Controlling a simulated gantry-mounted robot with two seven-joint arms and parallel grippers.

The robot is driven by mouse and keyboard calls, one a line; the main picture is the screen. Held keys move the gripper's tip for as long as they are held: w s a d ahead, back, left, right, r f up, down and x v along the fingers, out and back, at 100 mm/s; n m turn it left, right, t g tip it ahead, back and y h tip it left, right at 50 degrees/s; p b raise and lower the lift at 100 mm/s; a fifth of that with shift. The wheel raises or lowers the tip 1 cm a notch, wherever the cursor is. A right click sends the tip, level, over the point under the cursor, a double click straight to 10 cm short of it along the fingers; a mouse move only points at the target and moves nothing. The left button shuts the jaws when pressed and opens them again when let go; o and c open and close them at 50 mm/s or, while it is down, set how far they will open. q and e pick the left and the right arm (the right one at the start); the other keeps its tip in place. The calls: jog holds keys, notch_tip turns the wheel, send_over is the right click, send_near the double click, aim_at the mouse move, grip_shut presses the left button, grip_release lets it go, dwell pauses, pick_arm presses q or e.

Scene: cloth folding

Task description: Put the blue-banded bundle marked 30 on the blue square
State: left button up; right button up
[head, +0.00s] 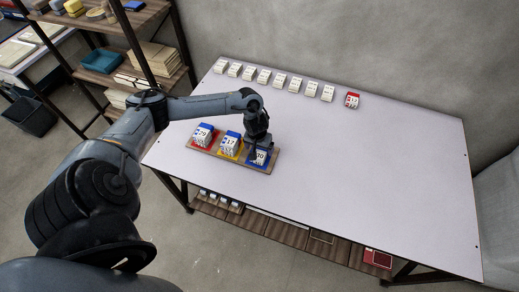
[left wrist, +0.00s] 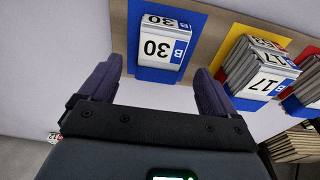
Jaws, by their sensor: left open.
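The bundle marked 30 (left wrist: 163,42) sits on the blue square (left wrist: 199,22) of a brown tray, with blue square showing on both sides of it. In the head view the bundle (head: 260,157) is at the tray's right end, partly hidden by my left gripper (head: 259,143). In the left wrist view my left gripper (left wrist: 157,72) is open, its two fingers spread wide to either side of the bundle's near end. No contact between fingers and bundle shows. My right gripper is in neither view.
On the tray (head: 223,158), a bundle marked 17 (head: 229,144) sits on the yellow square and one marked 79 (head: 203,134) on the red square. Several white bundles and a red one (head: 352,100) line the table's back. The table's middle and right (head: 370,160) are clear.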

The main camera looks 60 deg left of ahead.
pick_arm(q)
notch_tip(320, 180, up, 7)
jog(key=p, duration=0.2)
jog(key=d+f+m+t+h, duration=0.1)
jog(key=d+m+t+h, duration=0.55)
jog(key=d, duration=2.15)
jog(key=s+r+m+g+y, duration=0.1)
jog(key=s+r+g+y, duration=0.1)
jog(key=s, duration=0.5)
jog(key=s+r+m+g+y, duration=0.2)
jog(key=s+r+y, duration=0.1)
jog(key=s, duration=0.5)
jog(key=shift+a+r, duration=0.15)
jog(key=shift+r, duration=0.25)
jog(key=shift+w+m, duration=0.1)
jog(key=shift+m, duration=0.15)
